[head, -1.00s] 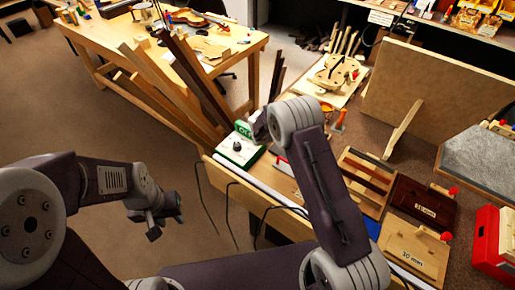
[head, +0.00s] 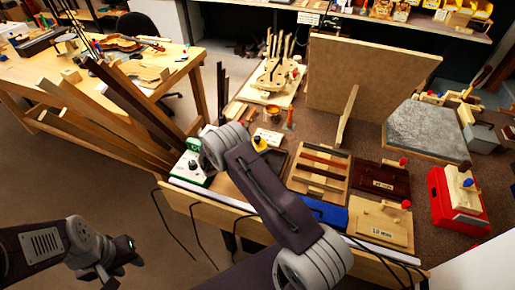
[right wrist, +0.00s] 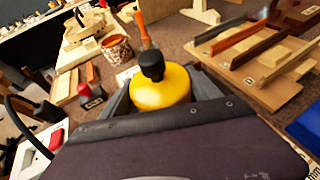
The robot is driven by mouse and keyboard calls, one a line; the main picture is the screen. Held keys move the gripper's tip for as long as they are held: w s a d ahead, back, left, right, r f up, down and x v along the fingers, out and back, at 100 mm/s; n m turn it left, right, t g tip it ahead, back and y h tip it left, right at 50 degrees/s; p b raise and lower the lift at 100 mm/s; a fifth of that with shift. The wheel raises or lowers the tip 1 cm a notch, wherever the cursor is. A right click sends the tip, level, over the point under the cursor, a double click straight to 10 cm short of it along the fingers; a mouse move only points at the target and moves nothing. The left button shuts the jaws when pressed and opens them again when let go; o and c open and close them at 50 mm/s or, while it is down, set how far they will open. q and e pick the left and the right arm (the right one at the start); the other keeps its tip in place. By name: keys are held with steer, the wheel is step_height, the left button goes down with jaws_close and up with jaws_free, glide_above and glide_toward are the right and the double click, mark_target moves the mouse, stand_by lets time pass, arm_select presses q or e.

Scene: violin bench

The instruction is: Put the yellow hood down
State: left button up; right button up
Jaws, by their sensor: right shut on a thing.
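The yellow hood (right wrist: 163,90) is a rounded yellow dome with a black knob on top. It sits between the grey fingers of my right gripper (right wrist: 164,96), which is shut on it. In the head view a small part of the hood (head: 260,142) shows beside my right wrist, above the bench; most of it and the gripper are hidden by my arm. I cannot tell whether its underside touches anything. My left gripper (head: 120,264) is empty at the lower left, over the floor, away from the bench; its finger gap is unclear.
A white device with a green label (head: 193,170) stands at the bench's left edge. A slatted wooden rack (head: 320,172), a blue item (head: 325,213) and a dark box (head: 382,178) lie to the right. A cup (right wrist: 116,47) and an orange-handled tool (right wrist: 143,28) stand behind the hood.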

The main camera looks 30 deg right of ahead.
steer(key=shift+w+f, duration=0.1)
steer(key=shift+f, duration=0.4)
steer(key=shift+f, duration=0.15)
steer(key=o, duration=1.5)
